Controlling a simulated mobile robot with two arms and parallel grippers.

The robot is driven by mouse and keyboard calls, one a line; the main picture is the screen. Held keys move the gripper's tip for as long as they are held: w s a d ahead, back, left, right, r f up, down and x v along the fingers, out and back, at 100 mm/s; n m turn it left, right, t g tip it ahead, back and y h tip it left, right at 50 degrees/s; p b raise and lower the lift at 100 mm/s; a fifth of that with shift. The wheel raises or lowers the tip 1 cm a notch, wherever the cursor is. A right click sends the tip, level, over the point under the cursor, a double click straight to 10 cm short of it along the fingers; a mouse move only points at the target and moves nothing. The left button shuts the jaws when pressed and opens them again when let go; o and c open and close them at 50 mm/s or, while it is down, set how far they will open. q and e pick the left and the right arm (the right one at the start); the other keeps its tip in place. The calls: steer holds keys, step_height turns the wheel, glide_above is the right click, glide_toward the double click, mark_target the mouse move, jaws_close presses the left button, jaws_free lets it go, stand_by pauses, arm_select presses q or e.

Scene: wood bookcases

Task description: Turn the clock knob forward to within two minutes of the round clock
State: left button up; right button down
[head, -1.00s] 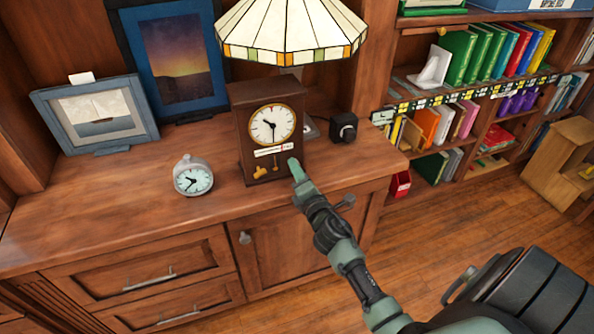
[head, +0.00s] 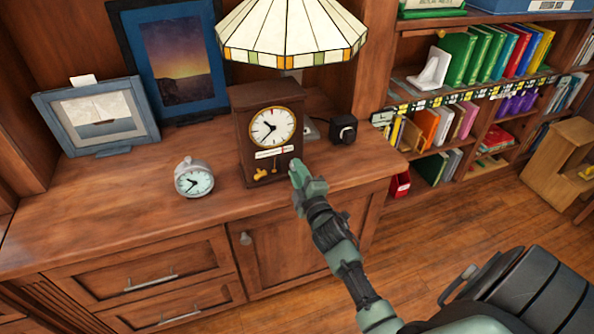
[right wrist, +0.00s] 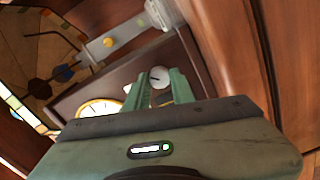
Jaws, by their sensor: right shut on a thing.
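The brown wooden box clock (head: 243,130) stands on the cabinet top, with a white dial (head: 272,127) and a label strip below it. Its short hand points upper left and its long hand lower left. The small round clock (head: 194,178) stands to its left, its hands also spread toward the left. My right gripper (head: 295,168) is at the box clock's lower right side. In the right wrist view its green fingers are shut around the pale round knob (right wrist: 160,76). The knob is hidden in the head view. My left gripper is not in view.
A stained-glass lamp shade (head: 290,32) hangs over the box clock. A small black box (head: 343,129) stands behind and right of the gripper. Picture frames (head: 97,115) stand at the left. The cabinet top (head: 120,205) is clear in front.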

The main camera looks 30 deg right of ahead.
steer(key=shift+m, duration=0.4)
steer(key=shift+f, duration=0.1)
steer(key=c, duration=1.2)
jaws_free()
steer(key=shift+s, duration=0.1)
steer(key=v, duration=0.7)
steer(key=shift+s+a, duration=0.1)
steer(key=shift+s, duration=0.25)
